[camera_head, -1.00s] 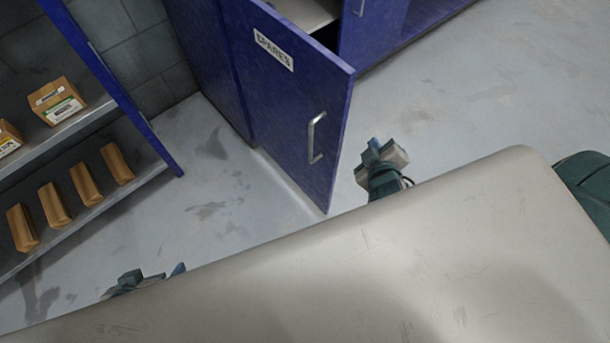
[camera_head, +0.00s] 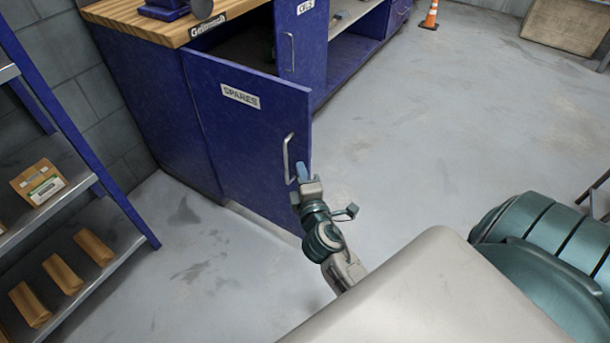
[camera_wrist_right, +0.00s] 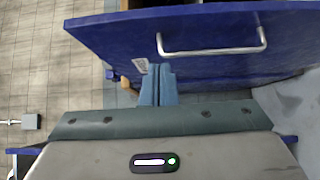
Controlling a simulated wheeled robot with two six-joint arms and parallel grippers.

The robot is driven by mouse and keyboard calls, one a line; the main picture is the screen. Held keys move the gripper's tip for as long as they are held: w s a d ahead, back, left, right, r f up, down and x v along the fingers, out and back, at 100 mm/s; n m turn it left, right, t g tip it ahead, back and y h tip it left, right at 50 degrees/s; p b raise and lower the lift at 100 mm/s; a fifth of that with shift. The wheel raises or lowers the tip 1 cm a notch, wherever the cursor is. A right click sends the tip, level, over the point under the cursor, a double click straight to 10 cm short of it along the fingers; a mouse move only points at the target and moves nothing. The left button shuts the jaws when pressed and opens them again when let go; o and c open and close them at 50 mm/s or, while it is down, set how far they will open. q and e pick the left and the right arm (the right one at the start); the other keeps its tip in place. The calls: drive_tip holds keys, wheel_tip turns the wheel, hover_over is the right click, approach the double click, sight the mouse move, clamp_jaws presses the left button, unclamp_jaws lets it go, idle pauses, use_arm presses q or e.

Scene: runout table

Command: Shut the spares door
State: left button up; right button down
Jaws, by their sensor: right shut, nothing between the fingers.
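The blue spares door (camera_head: 225,143) stands open, swung out from the workbench cabinet, with a "SPARES" label near its top and a metal handle (camera_head: 288,158) near its free edge. My right gripper (camera_head: 302,172) is at the door's free edge, just right of the handle. In the right wrist view the door (camera_wrist_right: 110,38) fills the top, with its handle (camera_wrist_right: 212,50) beyond the fingers. The right fingers (camera_wrist_right: 158,84) are together and empty, close to the door; I cannot tell whether they touch it. My left gripper is not in view.
The cabinet has a wooden top (camera_head: 160,18), and a second blue door (camera_head: 300,40) stands open behind the spares door. A shelf rack (camera_head: 75,185) with brown packages is at the left. An orange cone (camera_head: 430,15) stands far back.

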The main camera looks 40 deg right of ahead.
sight(302, 137)
drive_tip(key=w+d, duration=0.2)
drive_tip(key=w, duration=0.1)
drive_tip(key=w+d, duration=0.3)
drive_tip(key=shift+w+d+p, duration=0.2)
drive_tip(key=shift+p, duration=0.15)
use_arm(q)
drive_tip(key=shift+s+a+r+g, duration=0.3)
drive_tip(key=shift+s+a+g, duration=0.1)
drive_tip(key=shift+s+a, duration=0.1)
use_arm(e)
drive_tip(key=shift+w+d, duration=0.1)
